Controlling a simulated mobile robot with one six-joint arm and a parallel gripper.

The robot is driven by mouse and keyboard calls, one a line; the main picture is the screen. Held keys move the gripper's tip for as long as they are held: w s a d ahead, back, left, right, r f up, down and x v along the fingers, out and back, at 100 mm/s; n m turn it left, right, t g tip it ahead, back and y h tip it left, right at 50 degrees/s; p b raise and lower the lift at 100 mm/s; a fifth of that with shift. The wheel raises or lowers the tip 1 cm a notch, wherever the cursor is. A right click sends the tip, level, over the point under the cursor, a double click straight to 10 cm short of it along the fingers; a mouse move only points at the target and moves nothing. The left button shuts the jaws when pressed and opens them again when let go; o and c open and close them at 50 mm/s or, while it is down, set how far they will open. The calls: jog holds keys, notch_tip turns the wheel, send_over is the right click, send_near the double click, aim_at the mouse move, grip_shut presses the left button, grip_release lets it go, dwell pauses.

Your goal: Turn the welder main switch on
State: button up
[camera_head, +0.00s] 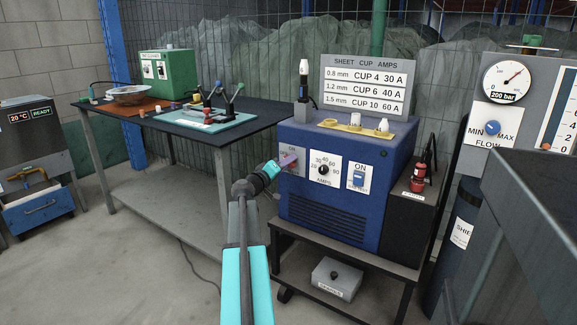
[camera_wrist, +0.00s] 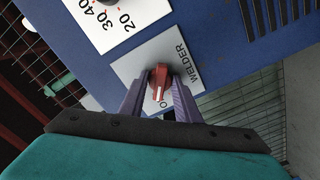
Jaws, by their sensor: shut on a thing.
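The welder (camera_head: 330,190) is a blue box on a cart in the head view. Its main switch is a red knob (camera_wrist: 160,75) on a grey plate (camera_wrist: 135,68) lettered WELDER in the wrist view. A white mark on the knob's lower part faces the side where an O is printed. My gripper (camera_wrist: 157,88) is shut on the knob, one purple finger on each side.
A dark worktable (camera_head: 255,112) is behind left. Open floor lies at the left front.

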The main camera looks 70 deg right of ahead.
jog(key=shift+m+b, duration=1.4)
jog(key=shift+b, duration=1.35)
jog(key=o, duration=0.8)
jog(key=shift+a, duration=0.1)
jog(key=shift+b+v, duration=0.65)
jog(key=shift+v, duration=1.8)
